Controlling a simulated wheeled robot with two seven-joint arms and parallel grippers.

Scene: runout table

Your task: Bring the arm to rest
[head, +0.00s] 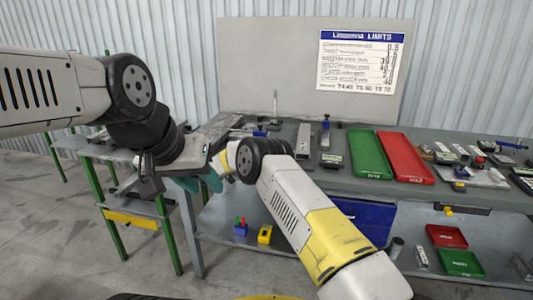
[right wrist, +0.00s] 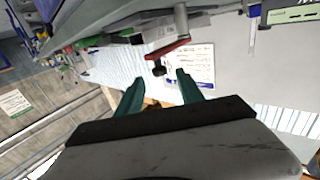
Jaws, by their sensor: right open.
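My left arm (head: 45,90) comes in from the left in the head view. Its wrist bends down to the left gripper (head: 201,183), whose teal fingers show partly beneath a grey body, in front of the table's left end. Whether they are open is unclear. My right arm (head: 300,207) rises from the bottom, bends at a dark joint and runs left behind the left gripper. The right gripper is largely hidden there. In the right wrist view the right gripper (right wrist: 158,93) has its two teal fingers apart, with nothing seen held between them.
The grey table (head: 340,180) carries a green tray (head: 369,155), a red tray (head: 405,158) and several small parts. A limits sign (head: 360,62) hangs on the back panel. A lower shelf holds a red bin (head: 446,236) and a green bin (head: 460,262).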

